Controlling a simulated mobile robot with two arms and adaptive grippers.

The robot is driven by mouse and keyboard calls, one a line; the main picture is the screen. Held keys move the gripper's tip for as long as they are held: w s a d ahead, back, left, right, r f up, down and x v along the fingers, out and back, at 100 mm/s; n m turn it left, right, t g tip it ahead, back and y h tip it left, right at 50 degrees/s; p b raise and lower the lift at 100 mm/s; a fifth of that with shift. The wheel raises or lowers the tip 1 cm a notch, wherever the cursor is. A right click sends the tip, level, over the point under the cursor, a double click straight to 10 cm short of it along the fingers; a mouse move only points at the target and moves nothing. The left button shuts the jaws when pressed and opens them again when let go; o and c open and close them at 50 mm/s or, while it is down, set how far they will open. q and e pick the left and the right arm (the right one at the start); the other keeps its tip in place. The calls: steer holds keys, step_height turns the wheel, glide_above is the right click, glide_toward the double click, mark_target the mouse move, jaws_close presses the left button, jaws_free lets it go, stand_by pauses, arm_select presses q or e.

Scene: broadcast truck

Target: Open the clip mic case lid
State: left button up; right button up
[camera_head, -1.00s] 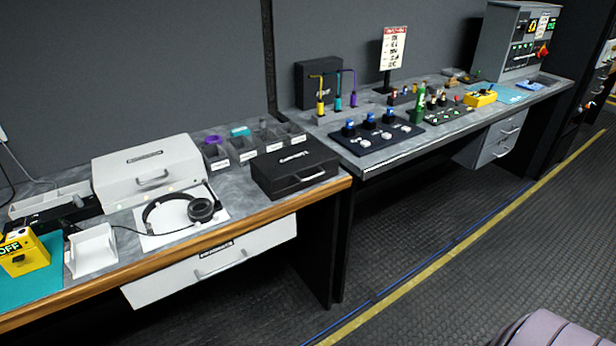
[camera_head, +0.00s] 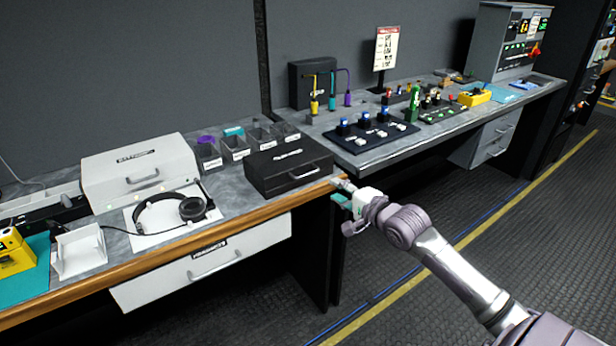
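A black case (camera_head: 288,172) with a front handle lies shut on the left desk, at its right front corner. A larger white case (camera_head: 138,172) with a front handle also stands shut, further left. The label on each lid is too small to read surely, so I cannot tell which is the clip mic case. My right gripper (camera_head: 343,192) is just right of the black case, by the desk's corner, and appears apart from its handle. Its fingers are small and I cannot tell whether they are open. My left gripper is not in view.
Headphones (camera_head: 166,212) lie on a white sheet left of the black case. Several small grey bins (camera_head: 235,148) stand behind it. A white drawer (camera_head: 205,262) is under the wooden desk edge (camera_head: 240,216). The right desk holds a dark panel with blue-topped parts (camera_head: 372,137).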

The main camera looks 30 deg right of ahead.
mark_target(309, 175)
steer(key=w, duration=0.4)
steer(key=w+f, duration=0.1)
steer(key=w, duration=0.4)
steer(key=w+f, duration=0.1)
steer(key=w, duration=0.3)
steer(key=shift+w+f, duration=0.2)
steer(key=shift+w, duration=0.1)
steer(key=shift+c, duration=0.3)
jaws_close()
